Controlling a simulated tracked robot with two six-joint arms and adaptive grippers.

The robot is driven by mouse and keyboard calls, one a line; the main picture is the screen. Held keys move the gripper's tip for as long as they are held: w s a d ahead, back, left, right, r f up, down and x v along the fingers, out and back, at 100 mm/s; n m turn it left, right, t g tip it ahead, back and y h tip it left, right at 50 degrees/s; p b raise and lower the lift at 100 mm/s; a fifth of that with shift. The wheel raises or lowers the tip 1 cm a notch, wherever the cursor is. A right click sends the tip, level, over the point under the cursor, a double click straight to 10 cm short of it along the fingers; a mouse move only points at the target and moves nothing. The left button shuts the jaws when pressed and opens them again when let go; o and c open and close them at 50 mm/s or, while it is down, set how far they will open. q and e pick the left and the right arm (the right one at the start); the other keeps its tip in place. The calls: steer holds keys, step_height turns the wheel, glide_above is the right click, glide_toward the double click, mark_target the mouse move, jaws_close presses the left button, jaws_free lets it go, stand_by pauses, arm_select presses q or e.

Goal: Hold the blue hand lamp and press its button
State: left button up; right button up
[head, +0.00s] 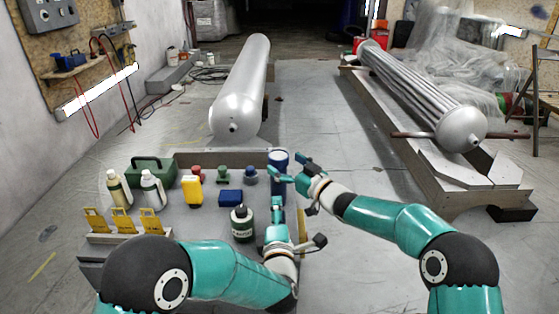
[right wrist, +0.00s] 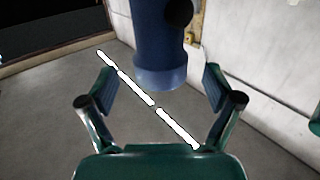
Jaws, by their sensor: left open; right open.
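A blue upright cylinder (head: 279,158), which looks like the blue hand lamp, stands at the far right end of the low grey bench. The right wrist view shows its blue body (right wrist: 160,60) with a dark round spot on one side. My right gripper (head: 285,166) is open beside it; in the right wrist view the cylinder appears between and beyond the spread fingers (right wrist: 160,95), not gripped. My left gripper (head: 276,208) is open and empty, nearer than the cylinder at the bench's right side. I cannot make out a button for certain.
On the bench are a blue box (head: 230,197), a dark bottle (head: 242,223), a yellow container (head: 191,190), a green case (head: 151,171), white bottles and yellow holders (head: 124,221). Large metal cylinders (head: 241,88) lie behind.

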steer(key=shift+x, duration=1.55)
steer(key=c, duration=1.3)
arm_select(q)
jaws_close()
arm_select(e)
steer(key=shift+d, duration=0.1)
steer(key=shift+c, duration=0.3)
arm_select(q)
steer(key=shift+d, duration=0.1)
